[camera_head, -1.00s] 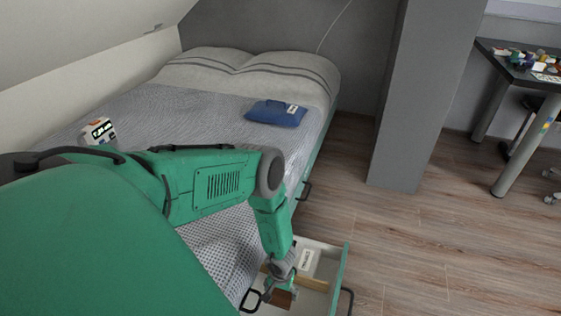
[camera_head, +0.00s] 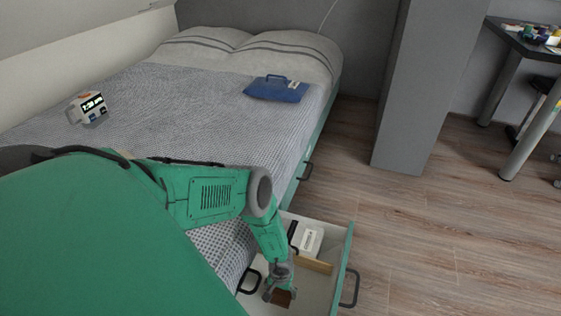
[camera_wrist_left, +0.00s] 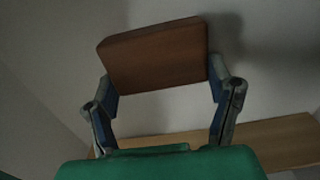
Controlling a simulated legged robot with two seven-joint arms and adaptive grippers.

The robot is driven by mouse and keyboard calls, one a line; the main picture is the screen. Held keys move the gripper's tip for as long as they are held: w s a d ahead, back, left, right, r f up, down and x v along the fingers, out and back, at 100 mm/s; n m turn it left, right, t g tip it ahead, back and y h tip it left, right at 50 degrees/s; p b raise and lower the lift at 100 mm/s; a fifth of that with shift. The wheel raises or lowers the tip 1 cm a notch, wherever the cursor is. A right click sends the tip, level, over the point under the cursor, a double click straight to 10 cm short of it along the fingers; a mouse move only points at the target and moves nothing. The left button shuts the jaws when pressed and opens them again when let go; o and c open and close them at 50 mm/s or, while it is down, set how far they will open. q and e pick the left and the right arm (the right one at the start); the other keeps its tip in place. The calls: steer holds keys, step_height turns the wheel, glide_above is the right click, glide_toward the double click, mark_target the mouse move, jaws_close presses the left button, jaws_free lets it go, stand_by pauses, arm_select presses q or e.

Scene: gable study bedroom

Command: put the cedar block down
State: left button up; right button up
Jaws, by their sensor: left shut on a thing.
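The cedar block (camera_head: 282,297) is a small brown block held in my left gripper (camera_head: 279,291), low over the open drawer (camera_head: 314,291) at the bed's side. In the left wrist view the block (camera_wrist_left: 155,54) spans between the two fingers of my left gripper (camera_wrist_left: 162,95), which are shut on it. Pale drawer surfaces lie behind it; I cannot tell whether the block touches the drawer floor. My right gripper is not in view.
A light wooden divider (camera_head: 314,265) crosses the drawer, with a white labelled box (camera_head: 307,240) behind it. A grey pillar (camera_head: 418,95) stands right; wood floor between is clear.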

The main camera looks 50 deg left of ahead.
mark_target(281, 290)
arm_select(q)
steer(key=o, duration=1.3)
step_height(281, 290, up, 12)
steer(key=p, duration=0.8)
steer(key=shift+d+r, duration=0.1)
